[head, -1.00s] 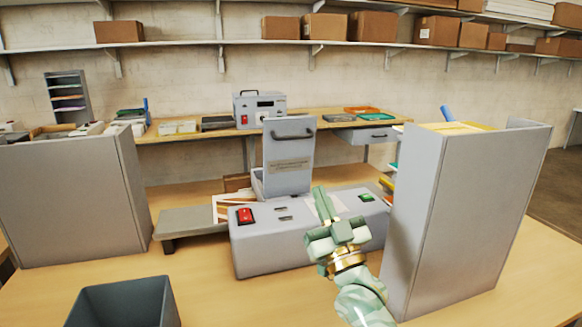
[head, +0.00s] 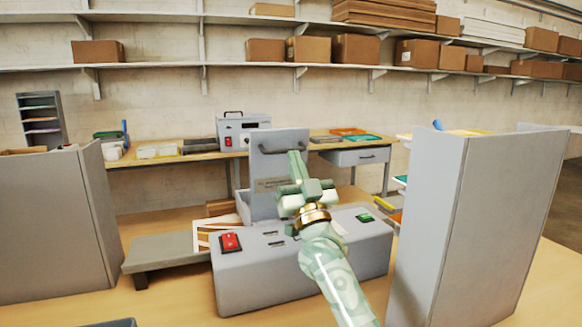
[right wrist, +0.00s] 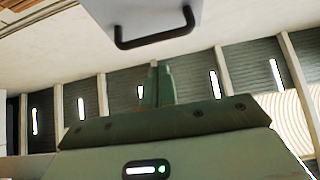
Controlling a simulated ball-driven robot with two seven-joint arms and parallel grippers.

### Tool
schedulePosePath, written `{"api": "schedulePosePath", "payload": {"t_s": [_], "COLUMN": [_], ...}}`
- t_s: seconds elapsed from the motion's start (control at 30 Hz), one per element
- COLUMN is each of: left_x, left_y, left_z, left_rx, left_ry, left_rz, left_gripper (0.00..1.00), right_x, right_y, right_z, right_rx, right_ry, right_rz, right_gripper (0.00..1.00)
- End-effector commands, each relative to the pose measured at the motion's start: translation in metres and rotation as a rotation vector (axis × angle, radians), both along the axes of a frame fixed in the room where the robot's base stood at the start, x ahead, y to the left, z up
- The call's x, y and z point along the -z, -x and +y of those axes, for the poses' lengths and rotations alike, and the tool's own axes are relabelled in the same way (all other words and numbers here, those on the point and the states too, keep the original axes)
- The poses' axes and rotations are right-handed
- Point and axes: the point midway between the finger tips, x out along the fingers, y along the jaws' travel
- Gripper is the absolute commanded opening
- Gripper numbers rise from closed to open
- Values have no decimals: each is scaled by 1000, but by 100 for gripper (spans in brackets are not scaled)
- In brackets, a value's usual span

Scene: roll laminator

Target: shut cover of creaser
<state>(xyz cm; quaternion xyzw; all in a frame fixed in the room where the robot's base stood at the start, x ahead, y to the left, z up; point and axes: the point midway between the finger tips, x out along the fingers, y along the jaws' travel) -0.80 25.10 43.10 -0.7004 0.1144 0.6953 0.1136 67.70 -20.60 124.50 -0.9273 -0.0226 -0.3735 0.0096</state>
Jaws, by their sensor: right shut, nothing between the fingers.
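The creaser (head: 300,262) is a grey machine on the wooden table, with a red switch on its left and a green button on its right. Its cover (head: 268,150) stands raised, with a dark bar handle near its top edge. My right gripper (head: 296,156) is shut and empty, and in the head view it overlaps the right part of the cover, hiding some of its label and handle. In the right wrist view the closed fingers (right wrist: 157,82) point up below the cover's handle (right wrist: 158,38), with a gap in the picture between them. My left gripper is not in view.
Tall grey partitions stand at the left (head: 55,225) and right (head: 445,220) of the creaser. A low grey feed table (head: 165,252) adjoins its left side. A back bench carries a grey device (head: 243,130) and trays.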

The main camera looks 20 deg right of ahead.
Motion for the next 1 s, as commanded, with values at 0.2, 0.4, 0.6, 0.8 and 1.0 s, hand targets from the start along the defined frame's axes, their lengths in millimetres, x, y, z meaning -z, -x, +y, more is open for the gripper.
{"api": "schedulePosePath", "payload": {"t_s": [0.2,0.4,0.6,0.8,1.0], "left_x": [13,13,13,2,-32], "left_y": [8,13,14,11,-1], "left_z": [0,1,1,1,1], "left_rx": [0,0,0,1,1], "left_ry": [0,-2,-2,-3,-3], "left_rz": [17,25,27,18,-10], "left_gripper": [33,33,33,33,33], "right_x": [6,3,3,-4,-21], "right_y": [-23,-26,-26,-27,-33], "right_z": [1,1,1,1,1], "right_rx": [2,1,1,1,1], "right_ry": [2,1,2,2,3], "right_rz": [4,1,2,21,94], "right_gripper": [0,0,0,0,0]}}
